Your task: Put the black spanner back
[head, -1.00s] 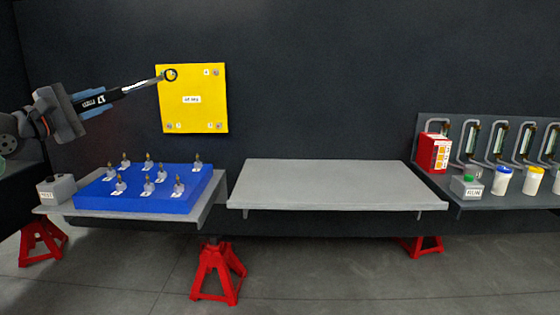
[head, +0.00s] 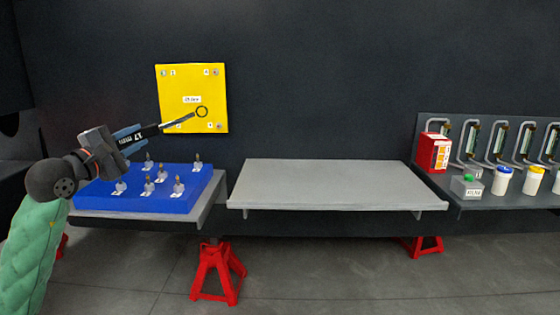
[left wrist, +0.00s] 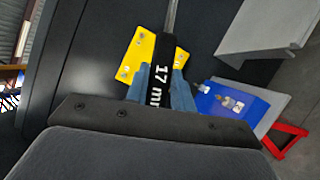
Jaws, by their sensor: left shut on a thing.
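The black spanner (head: 176,122) has a black handle with white lettering and a ring end that shows in front of the yellow panel (head: 180,84). My left gripper (head: 140,135) is shut on the spanner's handle and holds it up, pointing right and slightly up, above the blue block (head: 190,205). In the left wrist view the handle (left wrist: 157,75), marked "17 m" with the rest cut off, sits between the blue fingers. The spanner's far end is out of that view. My right gripper is not in view.
The blue block carries several small brass-tipped fittings and stands on the left grey shelf (head: 212,207). An empty grey shelf (head: 330,182) is in the middle. A red box (head: 433,153) and lidded cups (head: 503,181) stand at right. Red stands (head: 217,272) are below.

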